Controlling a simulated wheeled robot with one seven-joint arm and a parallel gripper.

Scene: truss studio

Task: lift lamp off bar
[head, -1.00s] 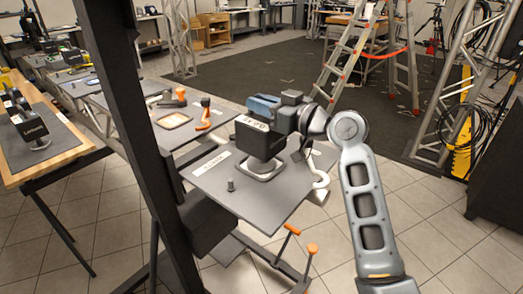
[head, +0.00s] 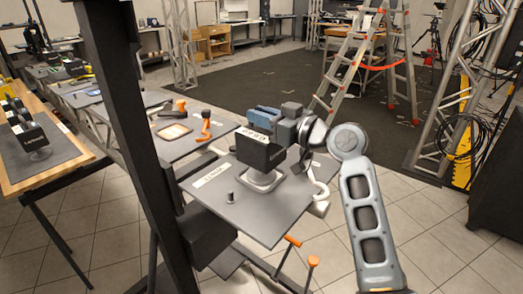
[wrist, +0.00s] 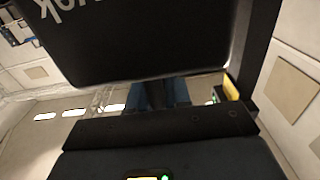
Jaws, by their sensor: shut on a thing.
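The lamp (head: 262,154) is a dark box with white lettering, above the grey platform (head: 272,215) in the middle of the head view. A pale ring-shaped base (head: 265,181) shows below it. My gripper (head: 278,122) comes in from the right and is shut on the lamp at its upper back side. In the wrist view, the lamp's dark lettered face (wrist: 140,40) fills the upper part, close to the gripper. Blue parts (wrist: 160,95) show between the box and my gripper. The fingertips are mostly hidden. I cannot make out the bar, or whether the lamp touches it.
A black upright post (head: 150,150) stands close on the left. Orange-handled clamps (head: 292,242) are below the front. A similar dark lamp (head: 28,135) stands on the wooden table at left. Tiled floor lies open at right.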

